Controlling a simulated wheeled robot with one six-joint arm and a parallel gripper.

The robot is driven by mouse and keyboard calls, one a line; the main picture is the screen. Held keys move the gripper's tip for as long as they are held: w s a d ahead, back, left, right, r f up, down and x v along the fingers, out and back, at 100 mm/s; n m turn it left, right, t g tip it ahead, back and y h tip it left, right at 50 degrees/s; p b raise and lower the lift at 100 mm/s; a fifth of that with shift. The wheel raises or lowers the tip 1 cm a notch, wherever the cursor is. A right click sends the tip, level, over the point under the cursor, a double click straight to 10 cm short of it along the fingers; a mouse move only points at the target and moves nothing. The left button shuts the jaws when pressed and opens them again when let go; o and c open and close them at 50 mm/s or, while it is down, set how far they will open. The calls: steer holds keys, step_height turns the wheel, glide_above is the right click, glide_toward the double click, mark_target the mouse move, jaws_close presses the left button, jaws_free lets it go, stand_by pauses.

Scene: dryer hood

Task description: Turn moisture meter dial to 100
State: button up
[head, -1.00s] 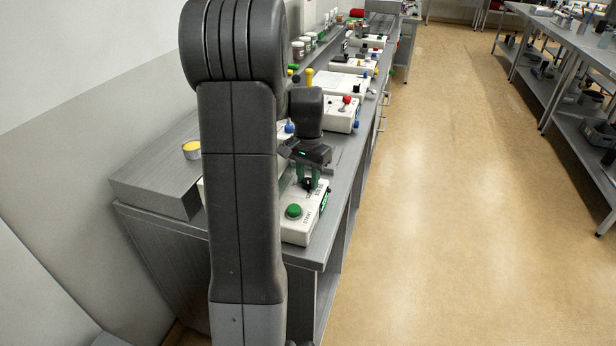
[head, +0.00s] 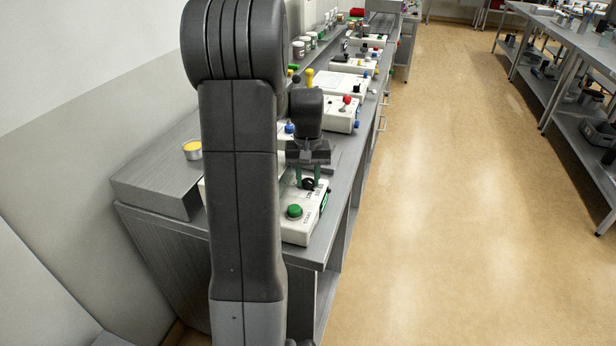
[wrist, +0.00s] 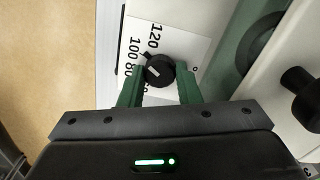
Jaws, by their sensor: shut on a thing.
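The moisture meter dial (wrist: 159,71) is a round black knob with a light pointer mark. It sits on a white label plate (wrist: 185,42) with printed numbers, of which 120, 100 and 80 can be read. The pointer mark slants toward the upper left of the dial in the wrist view; which number it matches is hard to tell. My gripper (wrist: 160,86) has its green fingers on both sides of the dial and is shut on it. In the head view my gripper (head: 307,180) reaches down onto the dial on the white box (head: 297,230).
A green button (head: 294,211) stands on the near end of the same box. Other white boxes with knobs (head: 341,113) line the bench behind. A yellow-topped tin (head: 192,150) sits on the left ledge. The floor (head: 450,200) at right is clear.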

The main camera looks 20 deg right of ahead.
mark_target(308, 180)
steer(key=shift+n, duration=0.9)
steer(key=o, duration=1)
step_height(308, 180, up, 14)
steer(key=shift+f, duration=0.1)
step_height(308, 180, down, 14)
steer(key=shift+r, duration=0.1)
stand_by(0.4)
